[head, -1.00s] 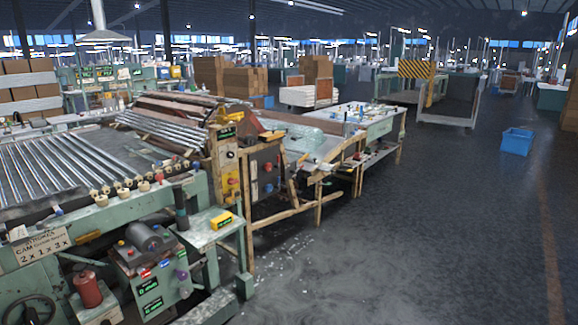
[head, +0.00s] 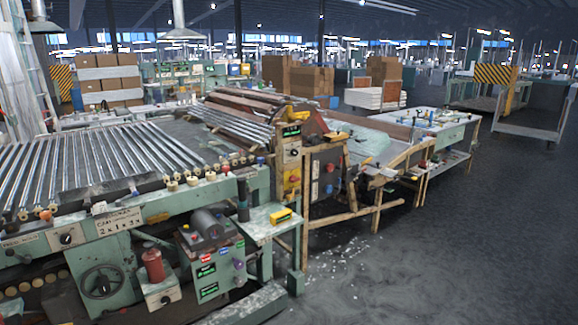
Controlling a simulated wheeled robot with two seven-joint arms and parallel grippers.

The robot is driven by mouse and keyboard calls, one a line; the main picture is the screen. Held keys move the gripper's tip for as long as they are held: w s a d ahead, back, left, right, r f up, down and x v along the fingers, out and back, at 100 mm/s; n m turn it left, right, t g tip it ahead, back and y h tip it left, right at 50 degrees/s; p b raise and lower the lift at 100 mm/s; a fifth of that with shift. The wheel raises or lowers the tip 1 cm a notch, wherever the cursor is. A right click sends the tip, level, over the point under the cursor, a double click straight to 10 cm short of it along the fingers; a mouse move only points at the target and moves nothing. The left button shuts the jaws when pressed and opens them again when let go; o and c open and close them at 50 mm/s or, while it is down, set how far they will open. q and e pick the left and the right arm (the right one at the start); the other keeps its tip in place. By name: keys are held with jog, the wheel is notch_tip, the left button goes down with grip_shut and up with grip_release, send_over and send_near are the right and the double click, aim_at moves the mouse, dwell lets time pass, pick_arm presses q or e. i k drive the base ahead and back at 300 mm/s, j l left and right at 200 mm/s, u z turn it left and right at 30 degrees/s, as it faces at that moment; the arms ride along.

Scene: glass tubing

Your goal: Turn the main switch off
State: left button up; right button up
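A green tubing machine (head: 110,258) fills the left and middle of the head view. A yellow control panel (head: 291,165) with a green display, knobs and red buttons stands upright at its right end. Beside it, a dark panel (head: 326,178) carries a red and a blue knob. A low green box (head: 215,265) at the front has small labels and a purple knob. A black rotary knob (head: 66,238) sits on the front rail at the left. I cannot tell which of these is the main switch. Neither of my grippers is in view.
A handwheel (head: 102,281) and a red canister (head: 153,265) are on the machine's front. A small green side table (head: 262,222) holds a yellow device. A workbench (head: 440,130) stands beyond the panels. The dark floor (head: 470,255) at the right is clear.

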aim_at(293, 179)
jog(key=i+l+u, duration=0.1)
jog(key=i, duration=0.4)
jog(key=i+l+u, duration=0.1)
jog(key=i, duration=0.35)
jog(key=i+l+u, duration=0.1)
jog(key=i, duration=0.4)
jog(key=i+l+u, duration=0.1)
jog(key=i+l, duration=0.2)
jog(key=i, duration=0.15)
